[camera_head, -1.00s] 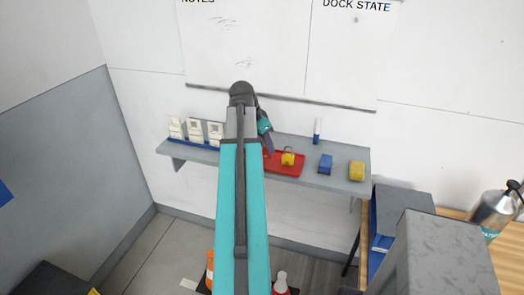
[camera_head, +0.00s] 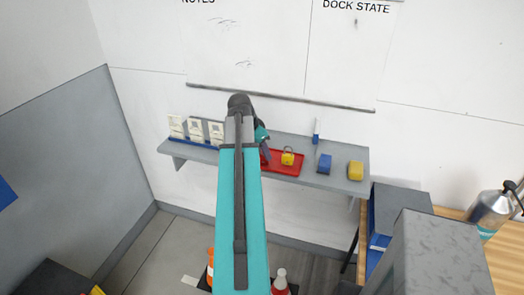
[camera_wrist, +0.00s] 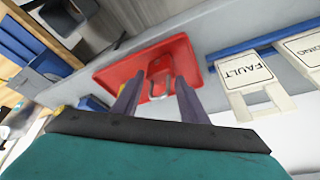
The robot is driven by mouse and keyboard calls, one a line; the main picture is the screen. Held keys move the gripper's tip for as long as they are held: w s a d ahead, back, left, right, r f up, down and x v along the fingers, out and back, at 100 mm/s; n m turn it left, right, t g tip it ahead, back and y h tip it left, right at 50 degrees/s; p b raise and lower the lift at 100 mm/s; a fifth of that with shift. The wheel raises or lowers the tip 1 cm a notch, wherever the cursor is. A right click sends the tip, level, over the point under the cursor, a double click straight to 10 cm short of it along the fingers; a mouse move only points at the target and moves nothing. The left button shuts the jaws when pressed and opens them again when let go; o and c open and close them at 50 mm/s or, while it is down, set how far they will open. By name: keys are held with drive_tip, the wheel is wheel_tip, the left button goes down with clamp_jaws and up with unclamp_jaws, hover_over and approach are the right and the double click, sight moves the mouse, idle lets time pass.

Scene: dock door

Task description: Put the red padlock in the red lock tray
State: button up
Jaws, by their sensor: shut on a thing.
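The red lock tray (camera_head: 295,169) lies flat on the grey wall shelf, and in the wrist view the tray (camera_wrist: 112,76) is beyond my fingers. A red padlock (camera_wrist: 160,66) with a silver shackle shows between my fingertips, over the tray in that view. My gripper (camera_wrist: 161,80) is shut on it. Red on red makes the gap between padlock and tray hard to judge. In the head view my gripper (camera_head: 266,156) is at the tray's left end, partly behind my arm, and the red padlock is hidden there. A yellow padlock (camera_head: 288,159) sits in the tray.
White tags (camera_head: 196,131) stand in a blue holder on the shelf's left; one reads FAULT in the wrist view (camera_wrist: 245,74). Right of the tray are a blue block (camera_head: 324,165), a yellow block (camera_head: 355,171) and a marker (camera_head: 316,131). A bottle (camera_head: 490,213) stands at far right.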

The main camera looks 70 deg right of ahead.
drive_tip(key=shift+f, duration=0.15)
drive_tip(key=o, duration=1.1)
drive_tip(key=shift+r, duration=0.2)
drive_tip(key=b+v, duration=0.3)
drive_tip(key=v, duration=0.9)
drive_tip(key=shift+w+f, duration=0.1)
